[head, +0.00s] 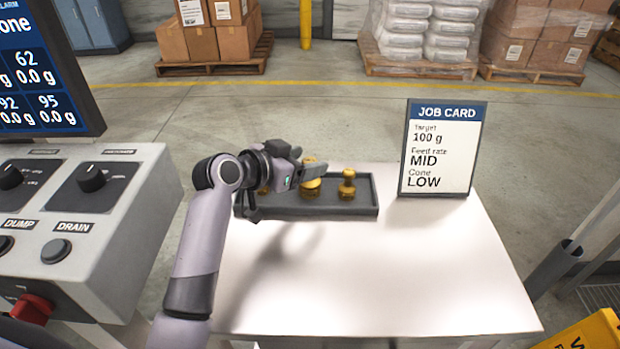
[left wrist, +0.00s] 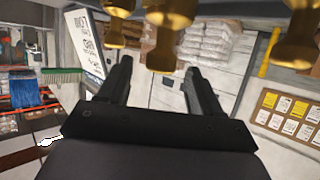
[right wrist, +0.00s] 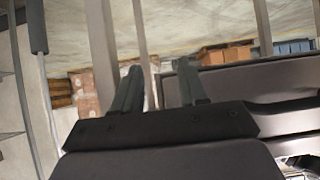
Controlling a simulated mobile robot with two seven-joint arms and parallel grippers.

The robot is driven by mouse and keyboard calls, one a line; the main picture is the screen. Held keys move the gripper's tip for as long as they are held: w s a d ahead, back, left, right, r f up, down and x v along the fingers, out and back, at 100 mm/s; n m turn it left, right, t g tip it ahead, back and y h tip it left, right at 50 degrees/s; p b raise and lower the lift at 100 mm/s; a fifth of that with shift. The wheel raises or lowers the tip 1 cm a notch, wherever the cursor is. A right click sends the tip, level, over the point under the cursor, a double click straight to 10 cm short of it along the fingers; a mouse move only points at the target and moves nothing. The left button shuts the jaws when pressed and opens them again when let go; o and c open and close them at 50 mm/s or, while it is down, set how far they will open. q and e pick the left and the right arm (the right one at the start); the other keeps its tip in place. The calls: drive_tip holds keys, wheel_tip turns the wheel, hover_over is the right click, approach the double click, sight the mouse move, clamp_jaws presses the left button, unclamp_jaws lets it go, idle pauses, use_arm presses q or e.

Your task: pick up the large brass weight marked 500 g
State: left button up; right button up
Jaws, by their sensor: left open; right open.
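Brass weights stand in a shallow dark grey tray (head: 360,208) on the white table. The middle weight (head: 311,185) is partly hidden by my left gripper (head: 310,164). A smaller-looking one (head: 347,185) stands to its right, and another (head: 264,189) is mostly hidden behind my wrist. I cannot read any 500 g mark. In the left wrist view, my left gripper (left wrist: 160,75) is open and empty. One brass weight (left wrist: 170,30) shows above the gap between its fingers, with others on either side. My right gripper (right wrist: 158,80) is open and empty, away from the weights.
A job card (head: 440,150) stands at the table's back, right of the tray. A grey control console (head: 130,230) with knobs and a screen (head: 40,80) stand at left. The table front (head: 390,285) is clear. A yellow object (head: 590,335) is at lower right.

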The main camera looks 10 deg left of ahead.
use_arm(q)
drive_tip(key=shift+f+x, duration=0.15)
drive_tip(key=shift+x, duration=0.9)
drive_tip(key=shift+f+x, duration=0.15)
drive_tip(key=shift+x, duration=0.85)
drive_tip(key=shift+s, duration=0.1)
drive_tip(key=shift+c, duration=0.4)
drive_tip(key=c, duration=1)
drive_tip(key=shift+r, duration=0.1)
clamp_jaws()
drive_tip(key=shift+r, duration=0.1)
